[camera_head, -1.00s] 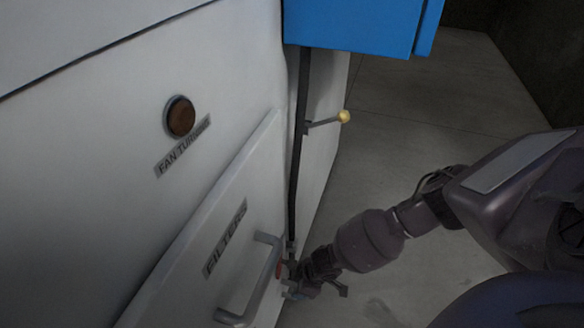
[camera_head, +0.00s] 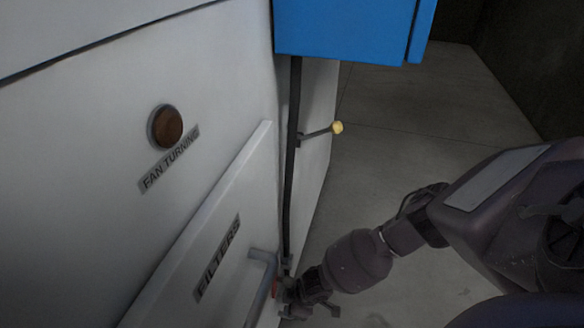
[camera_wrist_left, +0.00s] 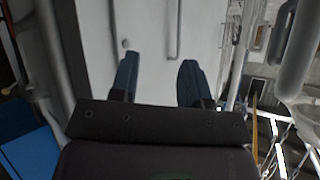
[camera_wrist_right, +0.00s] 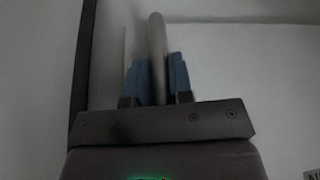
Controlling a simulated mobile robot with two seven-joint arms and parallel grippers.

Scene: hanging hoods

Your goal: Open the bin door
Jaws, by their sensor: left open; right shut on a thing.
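A pale door (camera_head: 190,285) labelled FILTERS is at the lower left in the head view, on the front of a pale cabinet. Its grey bar handle (camera_head: 262,285) is near the door's right edge. My right gripper (camera_head: 283,288) is at the handle. In the right wrist view the bar handle (camera_wrist_right: 156,50) stands between the blue fingers, and my right gripper (camera_wrist_right: 158,80) is shut on it. My left gripper (camera_wrist_left: 157,80) shows only in the left wrist view, open and empty, with a white panel (camera_wrist_left: 145,30) beyond its fingers. No part is labelled as a bin.
A round brown knob (camera_head: 165,127) labelled FAN TURNING is above the door. A blue box (camera_head: 345,28) hangs at the cabinet's corner, above a dark vertical strip (camera_head: 293,160). A yellow-ended lever (camera_head: 337,128) sticks out on the right. Floor (camera_head: 410,130) is free beyond it.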

